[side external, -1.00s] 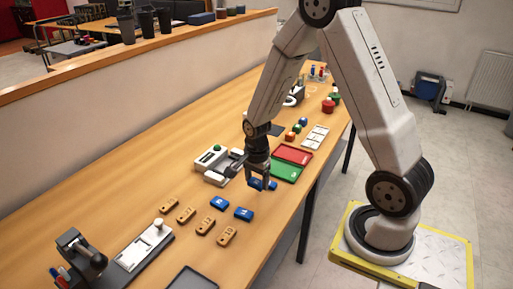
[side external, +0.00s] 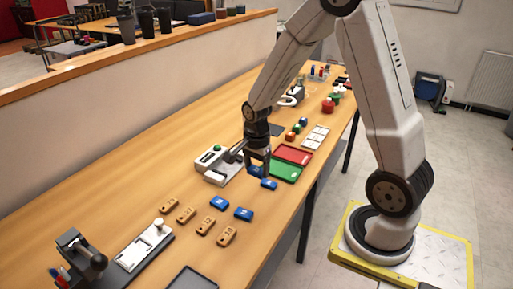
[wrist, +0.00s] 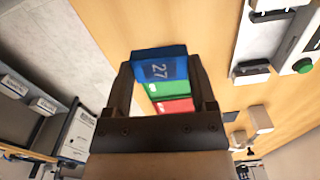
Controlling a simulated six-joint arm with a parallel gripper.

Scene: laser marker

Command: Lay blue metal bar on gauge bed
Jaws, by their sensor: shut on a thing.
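My gripper (side external: 259,168) is shut on a blue metal bar (wrist: 160,67) marked 27, seen between the fingers in the wrist view. In the side view the held bar (side external: 255,171) is small and partly covered by the fingers, and it appears just above the table. A white machine with a green button (side external: 211,158) stands left of my gripper. A long plate fixture with a white knob (side external: 140,251) stands at the front left. I cannot tell which of them has the gauge bed.
The green tray (side external: 287,173) and red tray (side external: 293,154) lie right of my gripper. Two more blue bars (side external: 243,214) and several tan tagged blocks (side external: 206,226) lie nearer the camera. A dark tray (side external: 190,279) is at the front edge. The table's left strip is mostly clear.

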